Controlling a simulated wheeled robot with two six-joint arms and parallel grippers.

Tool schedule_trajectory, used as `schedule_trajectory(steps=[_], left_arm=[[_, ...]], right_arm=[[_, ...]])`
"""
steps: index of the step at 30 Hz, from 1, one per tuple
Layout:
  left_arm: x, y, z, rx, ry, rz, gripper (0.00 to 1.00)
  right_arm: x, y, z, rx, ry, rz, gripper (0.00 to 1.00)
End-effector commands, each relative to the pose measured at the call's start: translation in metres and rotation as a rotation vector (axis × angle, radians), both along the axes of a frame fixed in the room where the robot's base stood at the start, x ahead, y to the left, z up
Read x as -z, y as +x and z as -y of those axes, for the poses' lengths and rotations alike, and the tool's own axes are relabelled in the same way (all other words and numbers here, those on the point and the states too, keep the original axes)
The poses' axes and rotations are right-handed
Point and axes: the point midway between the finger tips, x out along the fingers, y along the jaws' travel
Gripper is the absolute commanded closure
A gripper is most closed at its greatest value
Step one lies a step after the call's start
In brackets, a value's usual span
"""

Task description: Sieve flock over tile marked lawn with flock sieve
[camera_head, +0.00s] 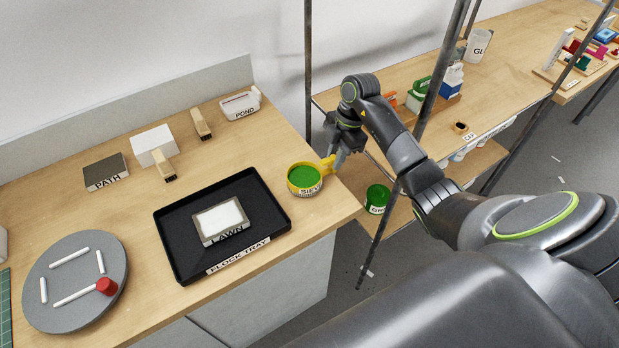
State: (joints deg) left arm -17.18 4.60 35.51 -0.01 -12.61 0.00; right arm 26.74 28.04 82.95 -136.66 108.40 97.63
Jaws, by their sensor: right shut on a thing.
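The flock sieve (304,180) is a round yellow sieve with green flock in it and a label on its front. My right gripper (336,162) is shut on the sieve's yellow handle, at the right of the flock tray. The lawn tile (221,219) has a white top and a label reading LAWN. It lies inside the black flock tray (176,252). The sieve is beside the tray, not over the tile. I cannot tell whether it touches the bench. My left gripper does not show.
On the bench (120,220) are a PATH block (105,172), a white block (152,145), wooden pieces (201,124), a POND box (241,104) and a grey turntable (75,281) with white sticks and a red piece. A green tub (377,198) stands lower right. Upright posts (308,70) stand near my right arm.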

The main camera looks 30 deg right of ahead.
Motion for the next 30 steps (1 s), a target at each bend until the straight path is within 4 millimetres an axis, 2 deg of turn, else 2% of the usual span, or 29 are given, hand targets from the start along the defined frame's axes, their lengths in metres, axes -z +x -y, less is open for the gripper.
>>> schedule_trajectory(steps=[30], left_arm=[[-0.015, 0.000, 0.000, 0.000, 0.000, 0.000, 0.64]], right_arm=[[-0.016, 0.000, 0.000, 0.000, 0.000, 0.001, 1.00]])
